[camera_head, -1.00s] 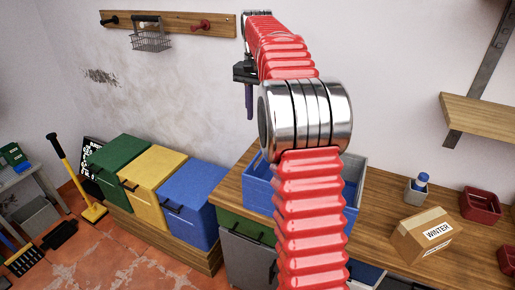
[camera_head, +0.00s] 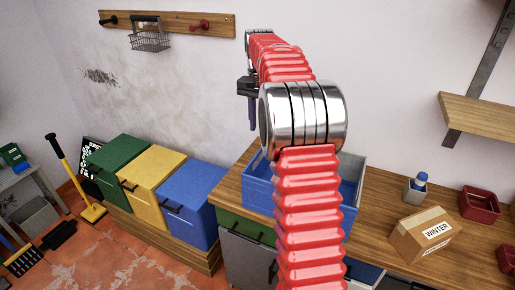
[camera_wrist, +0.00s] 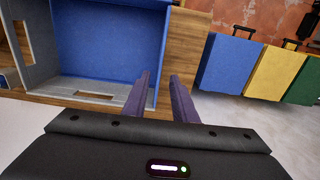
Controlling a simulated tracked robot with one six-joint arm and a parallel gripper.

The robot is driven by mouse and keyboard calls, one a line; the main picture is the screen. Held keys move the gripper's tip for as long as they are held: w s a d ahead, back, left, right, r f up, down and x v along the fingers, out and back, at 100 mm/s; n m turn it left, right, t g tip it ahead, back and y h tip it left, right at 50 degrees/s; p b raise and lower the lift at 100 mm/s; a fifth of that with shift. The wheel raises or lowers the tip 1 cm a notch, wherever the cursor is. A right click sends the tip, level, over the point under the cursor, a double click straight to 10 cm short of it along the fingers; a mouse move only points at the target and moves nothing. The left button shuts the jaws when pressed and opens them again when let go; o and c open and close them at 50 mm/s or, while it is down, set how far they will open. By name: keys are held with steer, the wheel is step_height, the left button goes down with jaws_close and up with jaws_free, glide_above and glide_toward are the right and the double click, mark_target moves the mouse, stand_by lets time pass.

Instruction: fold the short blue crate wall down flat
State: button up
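The crate stands on the wooden bench, with blue and grey walls that all look upright. Its short blue wall (camera_wrist: 162,55) is on the crate's left side in the head view, and on its right side in the wrist view. My gripper (camera_head: 252,128) is open and empty, with purple fingers pointing down above the crate's left end. In the wrist view the fingers (camera_wrist: 160,76) appear on either side of the line of the short blue wall, apart from it. My arm hides much of the crate in the head view.
Green (camera_head: 122,160), yellow (camera_head: 152,175) and blue bins (camera_head: 190,200) stand left of the bench. The wall is close behind.

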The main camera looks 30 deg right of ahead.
mark_target(259, 151)
step_height(259, 151, down, 10)
steer(key=shift+r, duration=0.2)
steer(key=shift+c, duration=0.6)
jaws_close()
stand_by(0.9)
